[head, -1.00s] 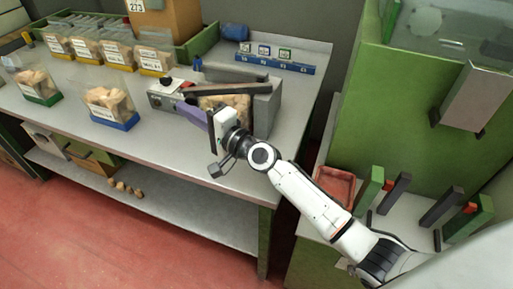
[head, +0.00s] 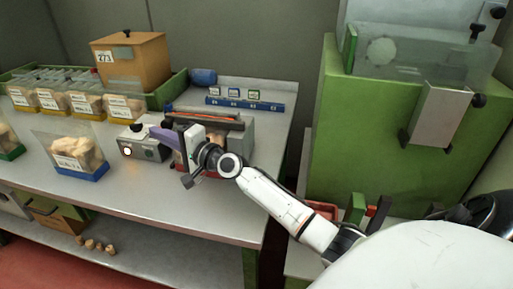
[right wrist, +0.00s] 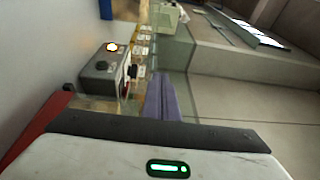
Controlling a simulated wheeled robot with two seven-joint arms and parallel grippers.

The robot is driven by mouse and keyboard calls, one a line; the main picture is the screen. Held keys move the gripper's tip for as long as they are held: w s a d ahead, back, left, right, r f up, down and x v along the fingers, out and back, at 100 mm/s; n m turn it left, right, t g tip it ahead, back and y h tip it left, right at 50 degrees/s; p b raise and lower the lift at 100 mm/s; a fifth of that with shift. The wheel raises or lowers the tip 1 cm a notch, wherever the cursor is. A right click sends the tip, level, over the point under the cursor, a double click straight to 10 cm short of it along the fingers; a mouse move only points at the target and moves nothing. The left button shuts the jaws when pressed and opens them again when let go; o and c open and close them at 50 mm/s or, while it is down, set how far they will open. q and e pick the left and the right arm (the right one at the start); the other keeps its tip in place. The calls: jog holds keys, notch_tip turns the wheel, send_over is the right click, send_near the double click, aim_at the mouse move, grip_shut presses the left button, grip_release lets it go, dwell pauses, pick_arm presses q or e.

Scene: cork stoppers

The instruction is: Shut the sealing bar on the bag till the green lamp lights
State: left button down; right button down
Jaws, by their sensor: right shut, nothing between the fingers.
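The sealer stands on the steel bench in the head view, with a grey control box (head: 150,146) at its left end. A lamp (head: 127,152) on the box glows whitish-orange, not green; it also shows in the right wrist view (right wrist: 112,47). The dark sealing bar (head: 208,118) lies across the sealer's top with a red-orange strip along it. A bag of corks is under it, mostly hidden by my wrist. My right gripper (head: 163,136) is shut and empty, its purple fingers in front of the bar near the box. Contact with the bar is unclear. My left gripper is out of view.
Filled cork bags (head: 75,155) stand left on the bench, several more behind. A wooden box (head: 130,60) sits in a green tray at the back. A blue rack (head: 245,104) lies behind the sealer. A green cabinet (head: 400,130) stands right.

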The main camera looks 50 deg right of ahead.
jog(key=s+a+p, duration=0.5)
jog(key=s+a, duration=0.2)
jog(key=a, duration=0.5)
jog(key=s+f+n+g, duration=0.4)
jog(key=s+f+n, duration=0.4)
jog(key=s+f, duration=0.7)
jog(key=s+f+n+g+h, duration=0.1)
jog(key=s+f+n, duration=0.3)
jog(key=s, duration=0.5)
jog(key=s+d+f+n+g+h, duration=0.1)
jog(key=s+f+n+g, duration=0.3)
jog(key=s+f, duration=0.5)
jog(key=shift+s+d+f+n, duration=0.15)
jog(key=shift+s+f+n, duration=0.15)
jog(key=shift+s+n, duration=0.35)
jog(key=c, duration=2.5)
grip_release()
